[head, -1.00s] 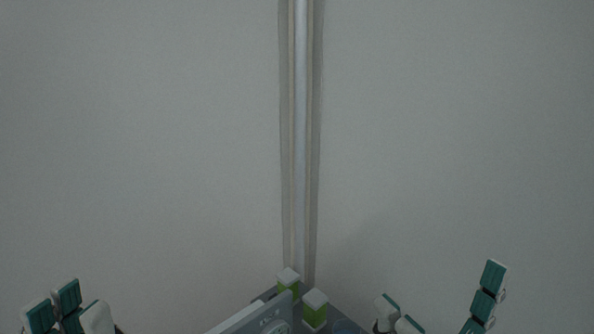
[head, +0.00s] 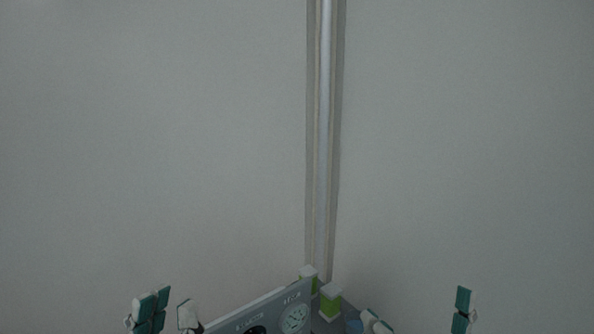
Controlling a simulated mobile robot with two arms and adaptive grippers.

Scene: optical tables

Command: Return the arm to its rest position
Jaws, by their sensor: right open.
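My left gripper (head: 166,312) is at the bottom edge, left of centre, with teal-and-white finger parts pointing up. Its fingers are seen at an angle, and whether they are apart is unclear. My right gripper (head: 417,312) is at the bottom edge, right of centre. Its fingers stand wide apart with nothing visible between them, so it is open. The rest of both arms is below the picture.
A grey panel (head: 274,307) with round dials stands at the bottom between the grippers. Two green blocks with white tops, one of them here (head: 331,302), stand beside it. Behind is a plain grey wall (head: 160,140) with a vertical strip (head: 323,140) at the corner.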

